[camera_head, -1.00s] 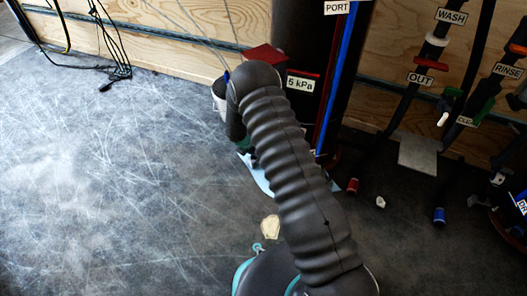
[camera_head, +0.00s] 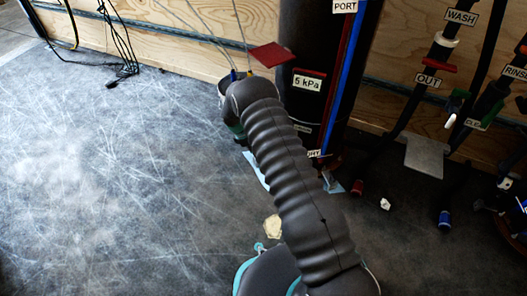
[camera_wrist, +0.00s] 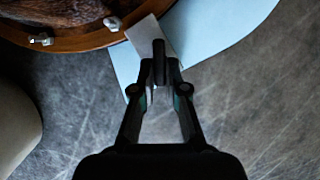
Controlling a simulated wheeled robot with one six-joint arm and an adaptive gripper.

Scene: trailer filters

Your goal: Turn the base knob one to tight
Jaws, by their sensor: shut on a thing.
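A tall dark cylinder (camera_head: 309,48) stands on the floor, with "PORT" and "5 kPa" labels and red and blue stripes. A small white label ending in "HT" (camera_head: 314,154) shows low on it, partly hidden by my arm. In the wrist view the round base rim (camera_wrist: 75,42) is at top left, with small metal fittings (camera_wrist: 112,23) on it. My gripper (camera_wrist: 159,78) points at the floor beside the rim, its fingers shut on a dark upright piece, probably the base knob (camera_wrist: 158,52). A pale grey tab (camera_wrist: 148,35) lies just behind it. In the head view my arm hides the gripper.
Light blue sheets (camera_wrist: 215,35) lie on the scratched grey floor under the base. Hoses with "WASH", "OUT" and "RINSE" labels (camera_head: 428,80) stand at right, beside a grey plate (camera_head: 425,155). Red and blue fittings (camera_head: 444,218) lie there. The floor at left is open.

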